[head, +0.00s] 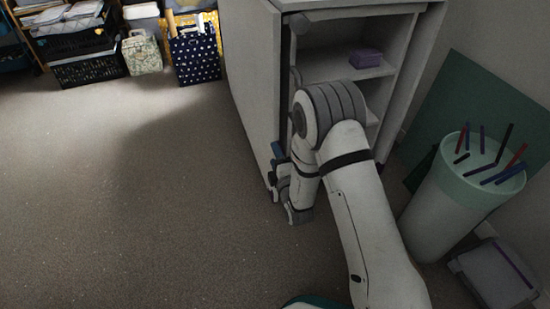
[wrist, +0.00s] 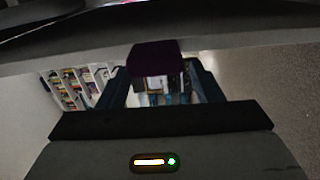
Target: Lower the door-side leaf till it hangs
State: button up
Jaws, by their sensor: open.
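A pale upright panel (head: 245,80) runs down the left side of the white cabinet (head: 400,50) in the head view. I cannot tell whether it is the leaf or the cabinet side. A grey slab edge (wrist: 250,42) crosses the top of the wrist view, possibly the leaf. My gripper (wrist: 160,68) is open. A dark purple piece (wrist: 153,57) shows between its fingers; I cannot tell if they touch it. In the head view my gripper (head: 274,166) is low beside the panel's lower right edge, partly hidden by my arm.
A purple box (head: 365,58) sits on the cabinet shelf. At right stand a bin of coloured rulers (head: 445,205), a green board (head: 470,95) and a grey box (head: 495,275). Bags (head: 195,55) and black crates (head: 88,70) are at the back left. The left carpet is clear.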

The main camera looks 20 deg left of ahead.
jog(key=shift+o, duration=0.9)
jog(key=shift+s+a+r, duration=0.1)
jog(key=shift+a+r, duration=0.05)
jog(key=p+v, duration=0.2)
jog(key=v, duration=0.6)
jog(key=shift+p, duration=0.3)
